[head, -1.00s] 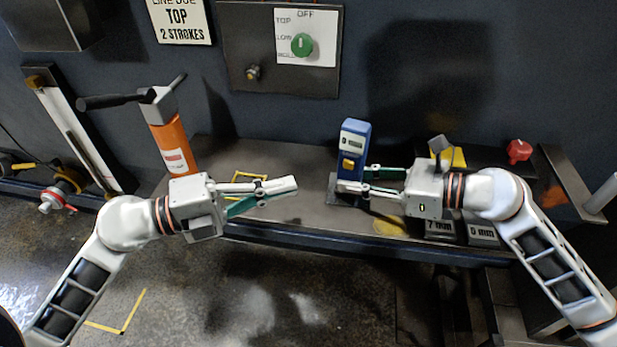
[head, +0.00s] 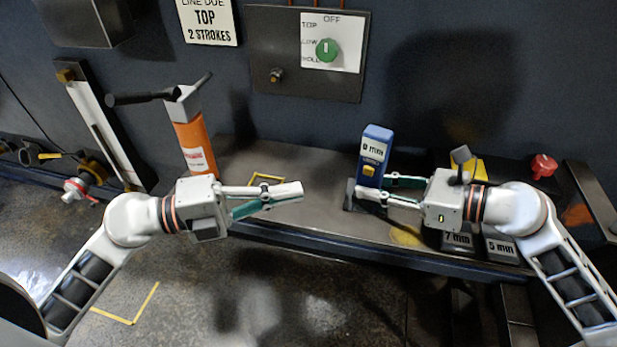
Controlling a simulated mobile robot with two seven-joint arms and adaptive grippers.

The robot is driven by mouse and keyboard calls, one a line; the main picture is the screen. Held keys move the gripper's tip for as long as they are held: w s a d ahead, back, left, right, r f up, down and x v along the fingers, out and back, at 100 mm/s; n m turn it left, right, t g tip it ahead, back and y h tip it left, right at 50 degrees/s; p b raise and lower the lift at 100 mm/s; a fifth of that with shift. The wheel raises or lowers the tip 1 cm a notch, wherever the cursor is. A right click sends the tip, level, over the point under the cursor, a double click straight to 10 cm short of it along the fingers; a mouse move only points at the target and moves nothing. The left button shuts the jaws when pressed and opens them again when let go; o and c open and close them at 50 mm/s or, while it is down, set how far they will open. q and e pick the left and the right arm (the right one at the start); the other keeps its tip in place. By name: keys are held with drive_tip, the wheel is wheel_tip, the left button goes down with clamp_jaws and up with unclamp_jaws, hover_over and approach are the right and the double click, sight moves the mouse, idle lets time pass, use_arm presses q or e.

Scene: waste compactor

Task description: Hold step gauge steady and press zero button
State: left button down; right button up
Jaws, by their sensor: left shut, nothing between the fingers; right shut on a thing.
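The blue step gauge (head: 376,143) stands upright on a dark base on the bench. Its white display reads 0 mm, and the yellow zero button (head: 369,170) sits below the display. My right gripper (head: 378,187) reaches in from the right and is shut on the lower part of the gauge, its fingers hiding some of the body. My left gripper (head: 285,196) is shut and empty. It points right, with a clear gap between its tips and the gauge.
An orange cylinder with a black-handled lever (head: 192,140) stands behind my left gripper. A panel with a green knob (head: 326,50) is on the wall. Blocks labelled 7 mm (head: 457,239) and 5 mm (head: 502,247) sit below my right gripper. A red knob (head: 543,163) is at the right.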

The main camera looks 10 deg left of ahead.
idle(0.9)
drive_tip(key=o, duration=0.9)
